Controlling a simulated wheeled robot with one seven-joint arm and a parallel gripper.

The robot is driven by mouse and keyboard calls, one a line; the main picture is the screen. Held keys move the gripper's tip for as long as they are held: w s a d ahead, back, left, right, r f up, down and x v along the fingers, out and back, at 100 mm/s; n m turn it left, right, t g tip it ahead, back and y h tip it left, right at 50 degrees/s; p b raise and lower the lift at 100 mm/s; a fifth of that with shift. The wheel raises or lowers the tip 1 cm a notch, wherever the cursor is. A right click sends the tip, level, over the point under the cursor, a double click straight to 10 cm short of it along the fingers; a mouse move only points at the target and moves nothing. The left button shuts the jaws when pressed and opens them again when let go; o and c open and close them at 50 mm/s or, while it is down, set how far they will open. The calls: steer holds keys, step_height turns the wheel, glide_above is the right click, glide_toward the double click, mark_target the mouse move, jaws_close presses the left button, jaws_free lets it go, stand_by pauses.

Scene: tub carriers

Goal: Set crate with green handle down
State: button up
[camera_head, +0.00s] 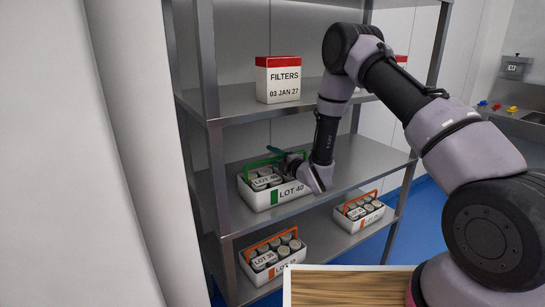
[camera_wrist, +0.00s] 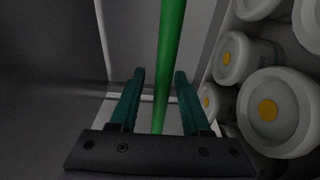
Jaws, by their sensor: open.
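The white crate with the green handle (camera_head: 263,197), labelled LOT 40, stands on the middle shelf (camera_head: 236,222) at its left end, with several jars in it. My gripper (camera_head: 284,153) is at the crate's handle. In the wrist view my gripper (camera_wrist: 158,92) has its two teal fingers apart. The green handle bar (camera_wrist: 170,60) runs between them, with a gap showing on each side. Jars with yellow dots (camera_wrist: 268,110) show at the right. The crate's underside is hidden, but it appears to rest on the shelf.
Two crates with orange handles stand on the lower shelf, one at the left (camera_head: 262,277) and one at the right (camera_head: 352,224). The middle shelf's right part (camera_head: 375,157) is clear. A metal post (camera_head: 211,120) is close left.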

steer(key=v, duration=1.2)
